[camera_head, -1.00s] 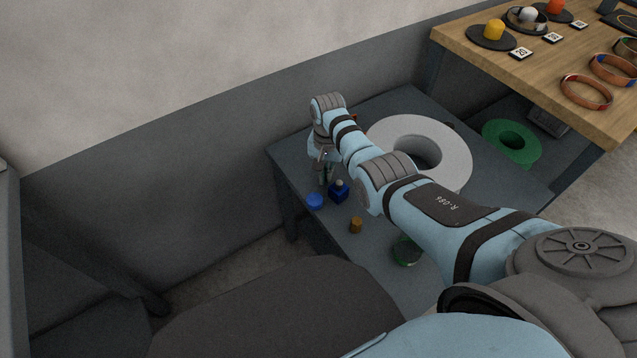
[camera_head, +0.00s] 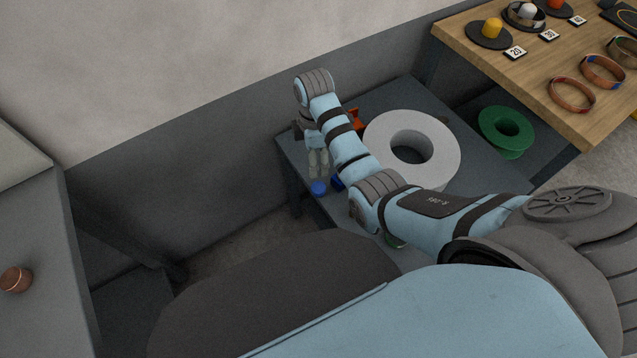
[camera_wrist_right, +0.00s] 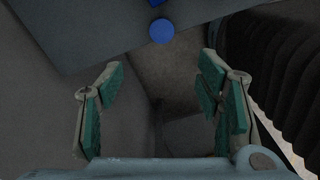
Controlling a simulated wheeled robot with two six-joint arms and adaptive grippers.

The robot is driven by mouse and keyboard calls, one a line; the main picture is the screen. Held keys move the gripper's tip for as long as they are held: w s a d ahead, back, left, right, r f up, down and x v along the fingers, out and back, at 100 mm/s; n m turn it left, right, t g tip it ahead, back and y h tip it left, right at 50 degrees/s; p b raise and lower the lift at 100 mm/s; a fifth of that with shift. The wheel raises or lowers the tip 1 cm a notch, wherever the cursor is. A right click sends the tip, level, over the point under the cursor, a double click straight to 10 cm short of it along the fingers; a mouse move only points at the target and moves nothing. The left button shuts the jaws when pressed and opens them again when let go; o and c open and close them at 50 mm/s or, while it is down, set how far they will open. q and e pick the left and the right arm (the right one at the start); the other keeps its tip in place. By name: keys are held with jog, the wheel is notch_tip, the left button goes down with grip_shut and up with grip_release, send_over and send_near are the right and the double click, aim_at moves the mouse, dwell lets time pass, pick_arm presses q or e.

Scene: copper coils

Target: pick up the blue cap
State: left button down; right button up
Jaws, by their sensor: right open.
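The blue cap (camera_head: 319,188) lies near the edge of the dark grey low table (camera_head: 293,158). It also shows in the right wrist view (camera_wrist_right: 161,31), at the top centre, beyond the fingertips and close to the table edge. My right gripper (camera_head: 318,168) appears just behind the cap in the head view. In the right wrist view my right gripper (camera_wrist_right: 160,75) is open with nothing between its green-padded fingers. The cap is apart from both fingers there. My left gripper is not in view.
A dark blue object (camera_head: 337,183) sits right beside the cap, partly hidden by my arm. A large white ring (camera_head: 450,150) and an orange item (camera_head: 355,118) are on the same table. A copper coil (camera_head: 15,280) lies on the left table.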

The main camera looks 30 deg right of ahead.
aim_at(319, 187)
jog(key=shift+n, duration=0.9)
jog(key=f+b, duration=0.2)
jog(key=f, duration=0.3)
jog(key=f+b, duration=0.2)
jog(key=f, duration=0.3)
jog(key=f+b, duration=0.2)
jog(key=f, duration=0.3)
jog(key=shift+s+d+b, duration=0.2)
jog(key=shift+d+b, duration=0.2)
jog(key=shift+r, duration=0.15)
jog(key=shift+c, duration=0.8)
jog(key=c, duration=1)
jog(key=shift+c, duration=0.2)
